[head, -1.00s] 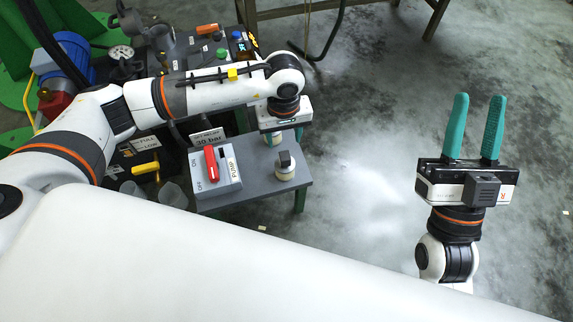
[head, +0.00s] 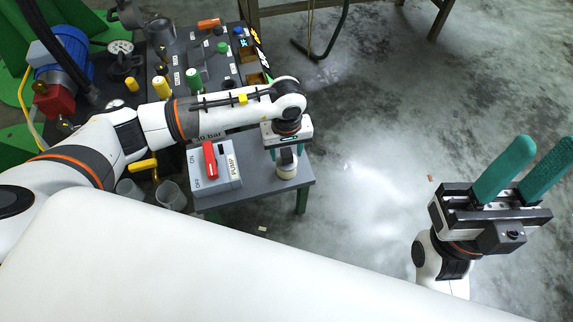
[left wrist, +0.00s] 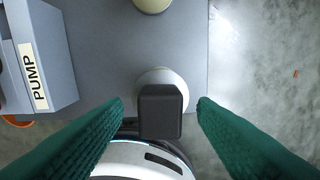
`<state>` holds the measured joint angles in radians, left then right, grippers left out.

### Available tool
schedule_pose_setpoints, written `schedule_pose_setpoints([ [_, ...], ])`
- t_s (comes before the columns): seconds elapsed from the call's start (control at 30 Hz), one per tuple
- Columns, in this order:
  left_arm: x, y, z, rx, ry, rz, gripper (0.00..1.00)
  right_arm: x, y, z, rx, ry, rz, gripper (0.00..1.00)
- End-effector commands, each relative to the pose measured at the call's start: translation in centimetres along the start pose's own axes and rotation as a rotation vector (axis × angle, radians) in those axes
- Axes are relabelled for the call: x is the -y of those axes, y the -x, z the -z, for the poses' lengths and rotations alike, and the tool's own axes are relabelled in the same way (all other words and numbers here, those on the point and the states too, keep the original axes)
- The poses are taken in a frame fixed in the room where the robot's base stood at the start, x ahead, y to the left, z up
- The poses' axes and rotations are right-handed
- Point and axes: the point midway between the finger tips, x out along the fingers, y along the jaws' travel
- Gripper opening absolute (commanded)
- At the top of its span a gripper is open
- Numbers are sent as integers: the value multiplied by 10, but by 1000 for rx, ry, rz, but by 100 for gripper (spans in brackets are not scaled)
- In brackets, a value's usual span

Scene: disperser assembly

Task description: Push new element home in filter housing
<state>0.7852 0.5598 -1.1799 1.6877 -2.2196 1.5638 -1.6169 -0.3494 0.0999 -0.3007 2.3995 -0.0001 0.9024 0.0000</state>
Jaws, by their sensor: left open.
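My left gripper (head: 287,152) points down over the small grey table, with its green fingers apart. A white round piece with a dark block on top (head: 287,171) stands upright there. In the left wrist view the dark block (left wrist: 160,112) lies between the two fingertips, with a gap on each side. A second pale round piece (left wrist: 152,4) shows at that view's top edge; in the head view it is hidden by my left gripper. I cannot tell which piece is the element or the filter housing. My right gripper (head: 546,142) is open and empty above the floor.
The pump switch box (head: 213,168) with a red handle stands left of the white piece on the grey table (head: 255,194). Clear cups (head: 170,196) are at its left. A dark bench with valves and knobs (head: 193,80) lies behind my left arm.

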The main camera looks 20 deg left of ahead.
Motion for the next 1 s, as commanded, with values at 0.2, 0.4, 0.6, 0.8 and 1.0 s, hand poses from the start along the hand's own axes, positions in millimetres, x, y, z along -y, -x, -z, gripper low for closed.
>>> schedule_pose_setpoints([
  [0.2, 0, -1, 0, 0, 0, 0, 53, 0, 0, 0, -1, 0, 0, 36],
  [0.4, 0, 0, 0, 0, 0, 0, 23, 0, 0, 0, -2, 0, 0, 36],
  [0.6, 0, 0, 0, 0, 0, 0, 0, 0, 0, 0, -2, 0, 0, 36],
  [0.8, 0, 0, 0, 1, 0, 1, 0, 0, 0, 0, -3, 0, 0, 36],
  [1.0, 0, 15, -1, 3, 0, 2, 0, 0, -7, -1, -3, 0, 0, 36],
])
